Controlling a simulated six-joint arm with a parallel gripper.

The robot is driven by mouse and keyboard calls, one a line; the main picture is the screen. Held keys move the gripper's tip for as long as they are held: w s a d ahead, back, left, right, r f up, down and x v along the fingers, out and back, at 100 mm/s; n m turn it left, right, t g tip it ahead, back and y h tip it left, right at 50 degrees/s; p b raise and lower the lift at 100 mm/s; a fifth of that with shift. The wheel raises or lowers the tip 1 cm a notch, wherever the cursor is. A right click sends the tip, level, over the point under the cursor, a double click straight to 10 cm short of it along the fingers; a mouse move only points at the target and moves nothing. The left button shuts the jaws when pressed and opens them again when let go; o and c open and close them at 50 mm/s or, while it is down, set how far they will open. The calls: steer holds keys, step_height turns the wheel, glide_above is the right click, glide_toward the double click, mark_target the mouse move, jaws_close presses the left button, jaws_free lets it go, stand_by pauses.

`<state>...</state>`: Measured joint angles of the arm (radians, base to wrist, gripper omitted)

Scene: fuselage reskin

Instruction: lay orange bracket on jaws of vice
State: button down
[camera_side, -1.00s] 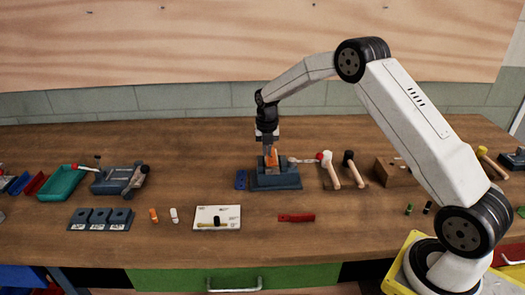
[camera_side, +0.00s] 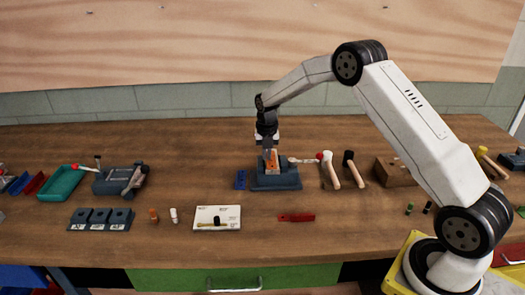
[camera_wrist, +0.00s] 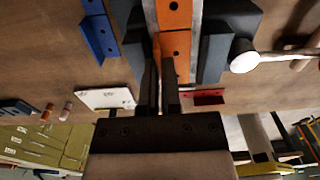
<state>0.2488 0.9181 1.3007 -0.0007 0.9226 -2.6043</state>
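The orange bracket (camera_side: 272,163) is upright at the jaws of the grey-blue vice (camera_side: 283,182), near the middle of the bench. In the wrist view the bracket (camera_wrist: 174,20), with holes in its face, lies between the dark vice jaws (camera_wrist: 213,50) and pale strips. My gripper (camera_side: 268,151) is directly above the vice, pointing down. Its two dark fingers (camera_wrist: 160,62) are close together at the bracket's near end, apparently shut on a part of it. The fingers partly hide the bracket, and I cannot tell whether it touches the jaws.
A blue bracket (camera_side: 240,180) lies just left of the vice, and a red part (camera_side: 296,217) lies in front. A white card (camera_side: 205,213) lies front left. Bare bench lies behind the vice.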

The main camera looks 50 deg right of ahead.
steer(key=c, duration=0.7)
jaws_free()
steer(key=shift+c, duration=0.2)
steer(key=shift+r, duration=0.1)
steer(key=shift+r, duration=3.8)
steer(key=shift+a, duration=0.1)
steer(key=shift+s+a+r+m, duration=0.2)
steer(key=shift+s+a+m, duration=0.45)
steer(key=shift+m, duration=0.35)
steer(key=s+a+f+m+t, duration=0.1)
steer(key=s+a+m, duration=0.5)
steer(key=s+m, duration=0.6)
steer(key=s+a+m+t, duration=0.1)
steer(key=s+a+m, duration=0.5)
steer(key=s+m, duration=0.7)
steer(key=shift+a+f+t, duration=0.15)
steer(key=shift+f+t, duration=0.15)
steer(key=shift+f, duration=0.05)
